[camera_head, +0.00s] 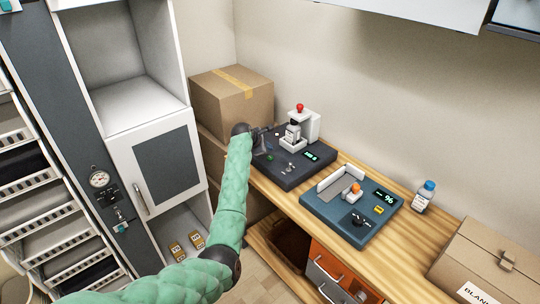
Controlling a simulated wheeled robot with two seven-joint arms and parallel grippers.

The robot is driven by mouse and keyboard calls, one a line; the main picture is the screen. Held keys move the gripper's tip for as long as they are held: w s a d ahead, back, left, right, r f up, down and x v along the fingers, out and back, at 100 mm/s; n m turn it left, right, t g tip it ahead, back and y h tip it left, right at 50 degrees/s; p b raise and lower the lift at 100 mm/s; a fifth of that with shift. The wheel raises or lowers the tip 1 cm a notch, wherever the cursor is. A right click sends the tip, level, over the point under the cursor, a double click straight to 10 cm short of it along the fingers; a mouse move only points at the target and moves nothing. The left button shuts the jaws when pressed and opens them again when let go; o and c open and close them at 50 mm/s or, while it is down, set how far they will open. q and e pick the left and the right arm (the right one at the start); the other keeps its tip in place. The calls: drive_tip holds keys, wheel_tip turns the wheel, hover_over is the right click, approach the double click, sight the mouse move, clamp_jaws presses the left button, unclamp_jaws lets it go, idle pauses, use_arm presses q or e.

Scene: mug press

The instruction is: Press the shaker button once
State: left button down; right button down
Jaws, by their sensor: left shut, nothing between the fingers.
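A dark grey bench device (285,177) stands on the wooden counter, with a lit green display, small controls on top and a white upright stand (312,123) with a red knob. A blue device (335,222) stands to its right, with a grey-white raised plate, an orange-topped part (356,188), a black knob and a green display. I cannot tell which one is the shaker. My left gripper (262,138) is shut and empty, over the back left part of the dark device. I cannot tell whether it touches anything. My right gripper is out of view.
A cardboard box (232,103) stands behind my left wrist, close to it. A small blue-capped bottle (425,195) and another carton (490,262) are on the right. A white cabinet (160,165) stands left of my arm. Bare counter (410,245) lies right of the blue device.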

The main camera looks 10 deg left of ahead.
use_arm(q)
drive_tip(key=shift+r+p, duration=1.1)
drive_tip(key=shift+r, duration=0.35)
